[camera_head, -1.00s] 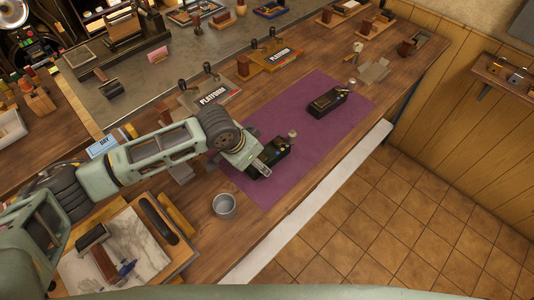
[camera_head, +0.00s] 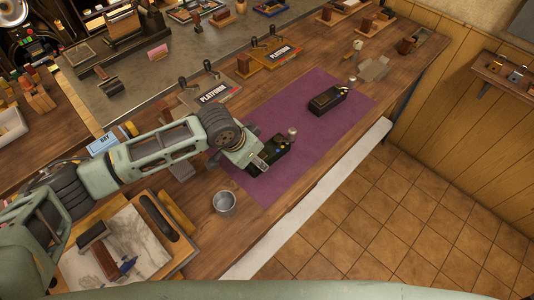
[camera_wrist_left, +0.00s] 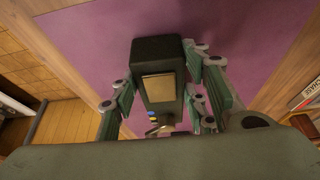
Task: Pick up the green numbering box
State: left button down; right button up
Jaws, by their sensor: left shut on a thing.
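A small, very dark box (camera_wrist_left: 157,60), almost black with a slight green cast, has a tan plate on its top face. It stands on the purple mat (camera_head: 300,148) and also shows in the head view (camera_head: 272,158), partly hidden by my left gripper (camera_head: 262,160). In the left wrist view my left gripper (camera_wrist_left: 160,100) has its fingers on both sides of the box, shut on it. I cannot tell whether the box is clear of the mat. A second dark box (camera_head: 327,101) stands apart, farther right on the mat. My right gripper is not in view.
A metal cup (camera_head: 224,202) stands just below the held box, near the table edge. Two boards marked PLATFORM (camera_head: 216,90) (camera_head: 280,54) lie behind the mat. A tray with papers (camera_head: 115,245) is at lower left. The mat between the two boxes is clear.

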aim_at(264, 156)
pick_arm(q)
jog(key=shift+w+r, duration=0.1)
jog(key=shift+r, duration=0.05)
jog(key=shift+r, duration=0.4)
jog(key=r, duration=0.1)
jog(key=r+b, duration=0.1)
jog(key=d+r+b, duration=0.1)
jog(key=shift+s+r, duration=0.25)
jog(key=s+d+r+b, duration=0.2)
jog(key=s+d+r, duration=0.3)
jog(key=d, duration=0.4)
jog(key=shift+d+r, duration=0.25)
jog(key=shift+r, duration=0.55)
jog(key=shift+a, duration=0.1)
jog(key=shift+w+a+f+b, duration=0.2)
jog(key=shift+w+a+f, duration=0.7)
jog(key=shift+a+f, duration=0.75)
jog(key=shift+w+a+f+b, duration=0.15)
jog(key=shift+w+a+f, duration=0.75)
jog(key=shift+a+f, duration=0.8)
jog(key=shift+w+a+f+b, duration=0.2)
jog(key=shift+w+a+f, duration=0.7)
jog(key=shift+a+f, duration=0.75)
jog(key=shift+a+f, duration=0.1)
jog(key=shift+f, duration=0.1)
jog(key=shift+f, duration=0.35)
